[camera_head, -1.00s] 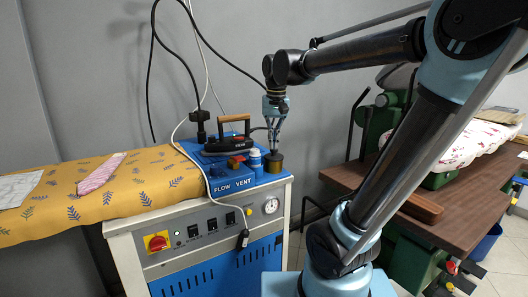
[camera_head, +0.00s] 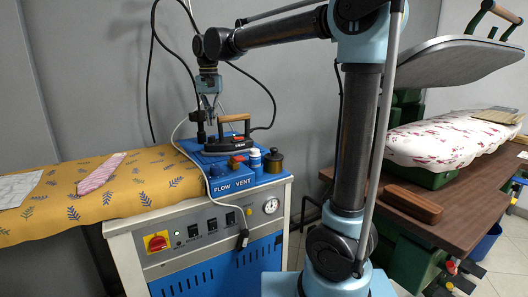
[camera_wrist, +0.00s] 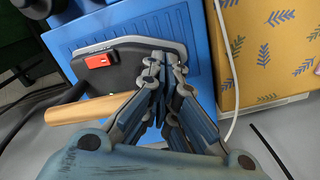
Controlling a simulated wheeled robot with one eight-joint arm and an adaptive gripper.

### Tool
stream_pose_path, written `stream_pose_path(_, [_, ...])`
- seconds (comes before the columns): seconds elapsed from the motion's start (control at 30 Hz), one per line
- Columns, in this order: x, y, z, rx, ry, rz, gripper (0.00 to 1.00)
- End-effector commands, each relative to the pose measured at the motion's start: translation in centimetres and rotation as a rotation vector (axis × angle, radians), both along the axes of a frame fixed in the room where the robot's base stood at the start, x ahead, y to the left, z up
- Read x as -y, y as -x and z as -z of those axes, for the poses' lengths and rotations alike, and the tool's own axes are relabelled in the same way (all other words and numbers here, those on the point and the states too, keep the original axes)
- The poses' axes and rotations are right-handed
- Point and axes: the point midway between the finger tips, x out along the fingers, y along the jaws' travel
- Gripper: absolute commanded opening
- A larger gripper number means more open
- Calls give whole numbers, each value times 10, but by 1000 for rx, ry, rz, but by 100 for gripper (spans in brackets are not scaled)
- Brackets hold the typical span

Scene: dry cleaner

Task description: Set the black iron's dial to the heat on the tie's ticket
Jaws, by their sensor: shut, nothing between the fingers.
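The black iron (camera_head: 218,149) with a wooden handle (camera_head: 236,118) stands on the blue top of the machine. In the wrist view the iron's black body (camera_wrist: 128,66) shows a red patch (camera_wrist: 98,61); I cannot make out a dial or its markings. My gripper (camera_head: 211,113) is shut and empty, above the back left part of the iron; its fingers (camera_wrist: 165,75) overlap the iron in the wrist view. A pink striped tie (camera_head: 102,173) lies on the yellow patterned cloth at left. A white paper (camera_head: 17,188) lies further left; its writing is unreadable, and I cannot tell whether it is the ticket.
Cables hang around the machine. At right, a press (camera_head: 455,60) stands above a floral padded board (camera_head: 445,139) and a brown table (camera_head: 470,185).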

Motion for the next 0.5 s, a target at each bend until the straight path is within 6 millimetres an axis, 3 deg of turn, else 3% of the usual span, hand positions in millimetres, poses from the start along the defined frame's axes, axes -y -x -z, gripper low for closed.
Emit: stream_pose_path(0.5, [0, 0, 53, 0, 0, 0, 0])
